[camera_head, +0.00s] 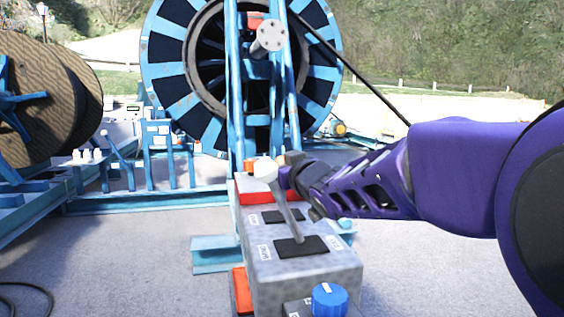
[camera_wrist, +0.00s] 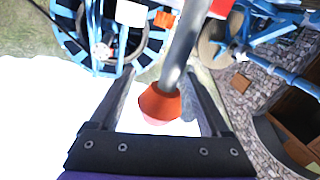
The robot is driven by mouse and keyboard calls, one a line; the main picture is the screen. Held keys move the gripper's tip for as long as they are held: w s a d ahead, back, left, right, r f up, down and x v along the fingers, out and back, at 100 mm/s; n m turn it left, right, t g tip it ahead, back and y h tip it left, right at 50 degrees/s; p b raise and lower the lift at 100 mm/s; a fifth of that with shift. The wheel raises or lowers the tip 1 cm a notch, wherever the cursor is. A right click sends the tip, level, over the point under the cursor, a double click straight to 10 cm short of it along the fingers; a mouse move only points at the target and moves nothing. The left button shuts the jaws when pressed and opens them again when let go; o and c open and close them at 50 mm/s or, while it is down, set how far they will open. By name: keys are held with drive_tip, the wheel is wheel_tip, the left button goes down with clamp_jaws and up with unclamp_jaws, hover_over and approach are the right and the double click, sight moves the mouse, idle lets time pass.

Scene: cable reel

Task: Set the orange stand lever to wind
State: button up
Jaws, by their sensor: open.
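In the wrist view a grey lever shaft (camera_wrist: 184,48) ends in an orange knob-like part (camera_wrist: 159,101), with a paler pinkish end below it. My gripper (camera_wrist: 157,92) is open, one finger on each side of this orange part; contact cannot be told. In the head view my gripper (camera_head: 288,172) is at the pale-knobbed lever (camera_head: 265,169), whose tilted shaft rises from the near black slot plate (camera_head: 313,245) on the grey control stand (camera_head: 262,272). I cannot tell whether both views show the same lever. The stand's labels are too small to read.
A blue rotary knob (camera_head: 330,301) sits at the stand's near end. A second black slot plate (camera_head: 270,217) lies farther back. A large blue reel (camera_head: 164,50) stands behind in a blue frame; a wooden drum (camera_head: 60,85) is at left. Open pavement (camera_head: 150,255) lies left of the stand.

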clamp_jaws()
idle(0.3)
drive_tip(key=shift+s+a+f+b, duration=0.1)
drive_tip(key=shift+s+a+b, duration=0.15)
drive_tip(key=shift+a+b, duration=0.45)
drive_tip(key=shift+a, duration=0.1)
unclamp_jaws()
